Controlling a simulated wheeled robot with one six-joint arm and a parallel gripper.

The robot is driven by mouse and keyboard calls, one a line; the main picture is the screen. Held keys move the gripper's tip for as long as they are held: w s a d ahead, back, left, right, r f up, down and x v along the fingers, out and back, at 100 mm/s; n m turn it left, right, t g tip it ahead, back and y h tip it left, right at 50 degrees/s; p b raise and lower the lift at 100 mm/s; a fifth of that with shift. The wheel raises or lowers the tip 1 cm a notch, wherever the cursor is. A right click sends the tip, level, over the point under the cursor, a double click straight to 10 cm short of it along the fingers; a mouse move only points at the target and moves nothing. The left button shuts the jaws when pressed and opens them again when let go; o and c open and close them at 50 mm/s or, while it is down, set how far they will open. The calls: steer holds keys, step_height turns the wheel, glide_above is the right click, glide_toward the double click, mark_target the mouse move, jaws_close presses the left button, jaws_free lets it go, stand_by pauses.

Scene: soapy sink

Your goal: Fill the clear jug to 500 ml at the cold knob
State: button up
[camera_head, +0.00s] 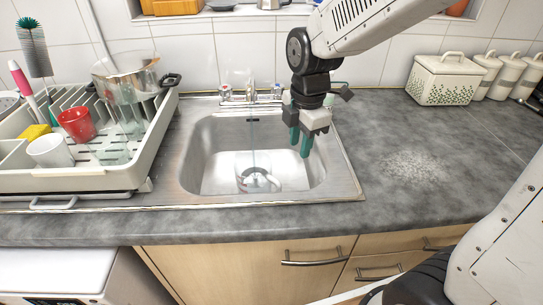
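The clear jug (258,182) appears to stand on the floor of the steel sink (225,150), below the tap. Its markings and water level are too small to read. A thin pale vertical line, which looks like a water stream, runs from the tap spout (251,93) down toward the jug. One knob (226,92) is left of the spout and another knob (277,90) is right of it, close to my wrist. My gripper (300,145) hangs over the right part of the sink, right of the jug. Its green fingers are apart, with nothing visible between them.
A dish rack (150,150) with a red cup (77,124), a white mug (50,151) and a pot (128,82) stands left of the sink. A white bin (450,78) and canisters stand at the back right. The right counter (385,140) is mostly clear, with a pale powdery patch.

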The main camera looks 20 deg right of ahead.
mark_target(271, 177)
steer(key=w+a+f+n, duration=0.1)
steer(key=w+f+n, duration=0.1)
steer(key=f+n, duration=0.1)
steer(key=w+a+f+n, duration=0.2)
steer(key=f+n, duration=0.1)
steer(key=w+a+f+n, duration=0.1)
steer(key=w+f+n, duration=0.1)
steer(key=f+n, duration=0.1)
steer(key=shift+w+a+f, duration=0.15)
steer(key=shift+a, duration=0.25)
steer(key=shift+f, duration=0.35)
steer(key=shift+w+a+f, duration=0.1)
steer(key=shift+a+f, duration=0.05)
steer(key=shift+f, duration=3.45)
jaws_close()
